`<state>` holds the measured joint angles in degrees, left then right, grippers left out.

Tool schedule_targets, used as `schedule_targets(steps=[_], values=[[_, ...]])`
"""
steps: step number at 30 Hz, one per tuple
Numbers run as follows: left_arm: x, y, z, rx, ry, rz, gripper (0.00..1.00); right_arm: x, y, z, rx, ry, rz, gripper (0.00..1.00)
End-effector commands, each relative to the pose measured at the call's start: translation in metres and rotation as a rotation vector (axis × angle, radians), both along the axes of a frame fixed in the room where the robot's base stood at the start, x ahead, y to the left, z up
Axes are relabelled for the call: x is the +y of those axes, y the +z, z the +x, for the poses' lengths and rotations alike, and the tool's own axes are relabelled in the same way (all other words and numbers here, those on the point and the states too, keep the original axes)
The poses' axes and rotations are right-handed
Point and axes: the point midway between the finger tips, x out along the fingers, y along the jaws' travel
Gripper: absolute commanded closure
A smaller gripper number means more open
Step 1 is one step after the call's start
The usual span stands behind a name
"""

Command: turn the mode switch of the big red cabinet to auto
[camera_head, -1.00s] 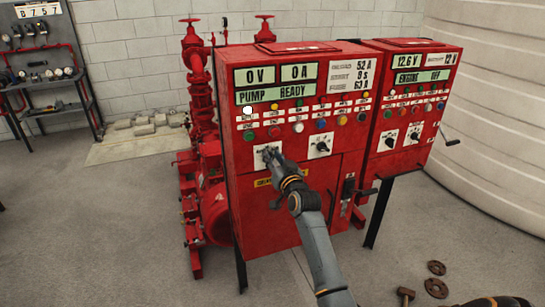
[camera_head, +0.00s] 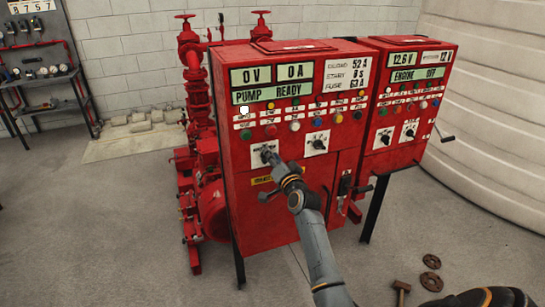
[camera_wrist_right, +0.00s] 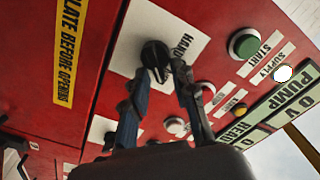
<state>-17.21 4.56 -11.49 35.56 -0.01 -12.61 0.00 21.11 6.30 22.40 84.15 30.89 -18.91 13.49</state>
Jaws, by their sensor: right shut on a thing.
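The big red cabinet (camera_head: 305,215) stands in the middle of the head view, its display reading PUMP READY. My right gripper (camera_head: 270,160) is at the left rotary switch on its front. In the right wrist view, the black switch knob (camera_wrist_right: 155,55) sits on a white plate with the word HAND visible. My right gripper's fingertips (camera_wrist_right: 166,72) are on the knob and shut on it. The fingers partly hide the plate, so the pointer's direction is unclear. A second rotary switch (camera_head: 318,145) is to its right. My left gripper is not in view.
Buttons and lamps (camera_head: 294,126) line the panel above the switches. A smaller red cabinet (camera_head: 400,150) stands close on the right. Red pump piping (camera_head: 197,100) is behind left. A hammer (camera_head: 402,288) and round flanges (camera_head: 431,281) lie on the floor at lower right.

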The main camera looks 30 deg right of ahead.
Motion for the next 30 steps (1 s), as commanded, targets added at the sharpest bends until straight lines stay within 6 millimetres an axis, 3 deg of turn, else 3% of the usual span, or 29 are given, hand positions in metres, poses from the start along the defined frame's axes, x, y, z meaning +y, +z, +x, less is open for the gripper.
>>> schedule_targets(steps=[12,13,14,24,30], values=[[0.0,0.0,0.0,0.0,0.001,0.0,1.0,0.0,-0.002,0.0,0.001,0.0,0.008,1.0],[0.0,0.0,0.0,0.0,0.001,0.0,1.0,0.0,-0.002,0.0,0.001,0.0,0.008,0.7],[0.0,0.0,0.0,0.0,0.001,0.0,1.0,0.0,-0.002,0.0,0.001,0.0,0.008,0.68],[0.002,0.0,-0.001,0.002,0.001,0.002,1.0,0.001,-0.001,-0.002,0.0,0.0,0.007,0.68],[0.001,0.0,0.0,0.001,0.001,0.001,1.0,0.006,-0.002,-0.025,0.0,0.0,0.008,0.68]])
